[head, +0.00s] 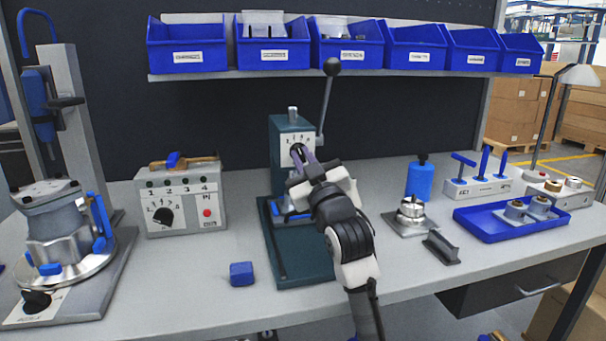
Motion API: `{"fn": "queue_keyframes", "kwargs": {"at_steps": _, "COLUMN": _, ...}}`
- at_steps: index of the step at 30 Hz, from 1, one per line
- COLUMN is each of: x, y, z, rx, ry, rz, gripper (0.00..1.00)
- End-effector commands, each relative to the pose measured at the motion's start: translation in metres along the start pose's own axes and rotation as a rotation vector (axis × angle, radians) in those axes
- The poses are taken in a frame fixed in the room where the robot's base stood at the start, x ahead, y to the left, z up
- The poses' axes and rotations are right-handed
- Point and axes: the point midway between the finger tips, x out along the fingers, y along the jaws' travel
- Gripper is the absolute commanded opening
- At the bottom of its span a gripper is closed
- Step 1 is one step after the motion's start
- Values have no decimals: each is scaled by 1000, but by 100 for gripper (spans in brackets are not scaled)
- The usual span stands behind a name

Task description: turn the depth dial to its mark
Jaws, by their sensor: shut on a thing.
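The depth dial (298,150) is a small black knob on a white numbered plate (287,141). The plate is on the front of the dark green press (281,126) at the middle of the bench. My gripper (303,155) reaches up to the dial from the lower right, shut on its knob. The fingers and wrist cover part of the knob and the plate's lower right. The dial's mark and its exact pointer direction are too small to tell. The press lever (327,100) with a black ball stands raised at the right of the press head.
A grey control box (180,200) with its own black knob stands left of the press. A blue block (242,273) lies in front. A round metal housing (411,211), a dark bracket (441,248) and a blue tray (480,230) are at the right. Blue bins (273,57) line the shelf above.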

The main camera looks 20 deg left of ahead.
Motion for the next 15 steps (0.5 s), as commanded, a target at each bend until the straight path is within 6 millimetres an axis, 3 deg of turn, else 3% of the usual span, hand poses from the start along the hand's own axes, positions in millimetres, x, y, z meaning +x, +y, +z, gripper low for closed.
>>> {"fn": "queue_keyframes", "kwargs": {"at_steps": 15, "x": 0, "y": 1, "z": 1, "rx": -332, "ry": -1, "rz": -137, "gripper": 0}}
